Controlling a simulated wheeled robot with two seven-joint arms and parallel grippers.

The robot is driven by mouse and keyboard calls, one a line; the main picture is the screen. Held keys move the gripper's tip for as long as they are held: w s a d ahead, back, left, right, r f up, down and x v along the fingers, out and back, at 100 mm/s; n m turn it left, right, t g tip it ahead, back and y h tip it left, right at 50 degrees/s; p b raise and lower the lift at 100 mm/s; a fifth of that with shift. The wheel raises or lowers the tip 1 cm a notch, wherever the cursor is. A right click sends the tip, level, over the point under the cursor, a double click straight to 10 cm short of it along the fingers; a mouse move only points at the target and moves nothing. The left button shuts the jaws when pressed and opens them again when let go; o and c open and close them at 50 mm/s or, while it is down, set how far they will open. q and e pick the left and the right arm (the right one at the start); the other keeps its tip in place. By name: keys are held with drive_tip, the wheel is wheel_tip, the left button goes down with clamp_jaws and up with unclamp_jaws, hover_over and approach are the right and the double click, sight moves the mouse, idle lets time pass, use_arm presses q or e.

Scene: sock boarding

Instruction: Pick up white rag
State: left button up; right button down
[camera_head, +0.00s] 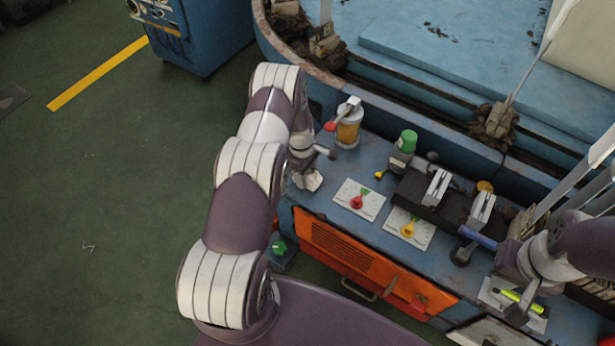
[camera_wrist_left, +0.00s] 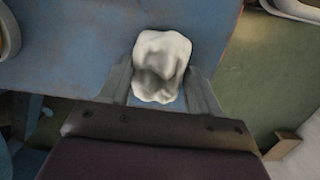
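The white rag (camera_wrist_left: 162,65) is a crumpled lump on the blue surface. In the head view, the rag (camera_head: 309,181) shows at the left end of the machine's top. My left gripper (camera_head: 307,165) points down at it, partly hidden by my arm. In the left wrist view, the rag is between the two fingers of my left gripper (camera_wrist_left: 160,80). Its fingers are apart, with narrow gaps beside the lower part of the rag; contact higher up is unclear. My right gripper (camera_head: 517,303) is low at the right; its finger opening is unclear.
The blue machine top (camera_head: 330,205) carries an amber oiler (camera_head: 348,130), a green-capped part (camera_head: 407,141), a red-knobbed lever (camera_head: 357,201) and a yellow-knobbed lever (camera_head: 407,229). An orange panel (camera_head: 345,252) is below. Green floor (camera_head: 110,200) is clear at left.

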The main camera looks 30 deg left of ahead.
sight(309, 173)
use_arm(q)
drive_tip(key=shift+c, duration=0.5)
wheel_tip(309, 173, up, 5)
drive_tip(key=shift+f+p, duration=0.15)
drive_tip(key=shift+p, duration=0.45)
drive_tip(key=s+d+r+p, duration=0.1)
drive_tip(key=d+r, duration=0.2)
drive_tip(key=d, duration=0.2)
drive_tip(key=s+d+r+p, duration=0.1)
drive_tip(key=s+d+r, duration=0.1)
drive_tip(key=d, duration=0.4)
drive_tip(key=shift+s+r, duration=0.25)
drive_tip(key=shift+r, duration=0.4)
drive_tip(key=shift+d, duration=0.1)
